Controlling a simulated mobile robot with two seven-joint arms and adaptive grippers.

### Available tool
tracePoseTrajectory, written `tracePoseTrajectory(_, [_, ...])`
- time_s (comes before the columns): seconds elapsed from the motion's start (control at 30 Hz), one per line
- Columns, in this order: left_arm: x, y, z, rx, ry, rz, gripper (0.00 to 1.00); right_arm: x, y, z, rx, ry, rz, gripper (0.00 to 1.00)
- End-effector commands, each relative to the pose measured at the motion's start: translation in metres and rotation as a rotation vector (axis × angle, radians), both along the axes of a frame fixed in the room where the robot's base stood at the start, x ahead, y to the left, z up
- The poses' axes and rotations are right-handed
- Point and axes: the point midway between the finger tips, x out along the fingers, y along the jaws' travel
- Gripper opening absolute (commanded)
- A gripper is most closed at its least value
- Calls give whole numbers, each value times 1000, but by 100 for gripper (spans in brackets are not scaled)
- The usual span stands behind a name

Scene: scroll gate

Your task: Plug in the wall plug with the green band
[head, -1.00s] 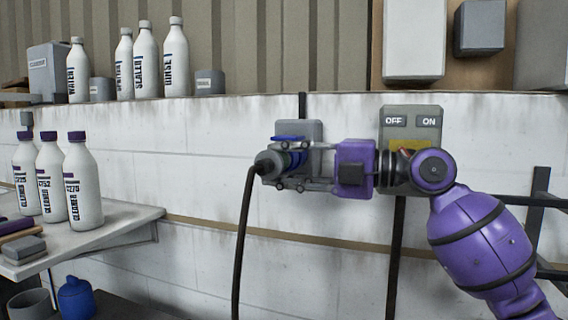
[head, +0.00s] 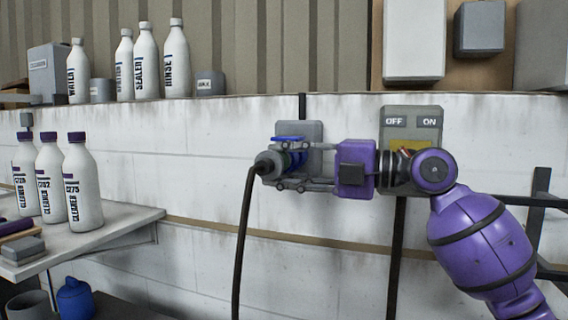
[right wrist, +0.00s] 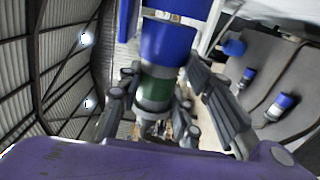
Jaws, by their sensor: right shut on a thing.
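The wall plug (head: 267,164) has a dark grey cable end and a black cable hanging down. In the right wrist view its green band (right wrist: 155,88) shows between the fingers, beside a blue cylindrical part (right wrist: 168,42). My right gripper (head: 290,168) reaches in from the right and is shut on the plug. The plug is in front of a grey wall socket (head: 312,132) with a blue lid (head: 287,138) standing out above it. The fingers hide where plug and socket meet, so I cannot tell how far in it is. My left gripper is not in view.
A grey OFF/ON switch box (head: 411,112) is on the wall behind my right wrist. White bottles (head: 84,190) stand on a side table (head: 120,232) at the left. More bottles (head: 146,62) stand on the ledge above. The wall between table and socket is clear.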

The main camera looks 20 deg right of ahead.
Motion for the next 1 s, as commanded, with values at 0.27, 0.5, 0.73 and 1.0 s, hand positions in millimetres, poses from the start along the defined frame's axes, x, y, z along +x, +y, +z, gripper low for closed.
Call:
tracePoseTrajectory(0.27, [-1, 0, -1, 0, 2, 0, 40, 5, -6, 5, 5, -5, -9, 0])
tracePoseTrajectory(0.5, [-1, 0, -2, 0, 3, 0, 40, 7, -8, 6, 6, -7, -10, 0])
tracePoseTrajectory(0.73, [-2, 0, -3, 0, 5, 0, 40, 9, -10, 7, 6, -9, -11, 0])
tracePoseTrajectory(1.0, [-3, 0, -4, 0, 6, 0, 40, 11, -11, 8, 5, -11, -11, 0])
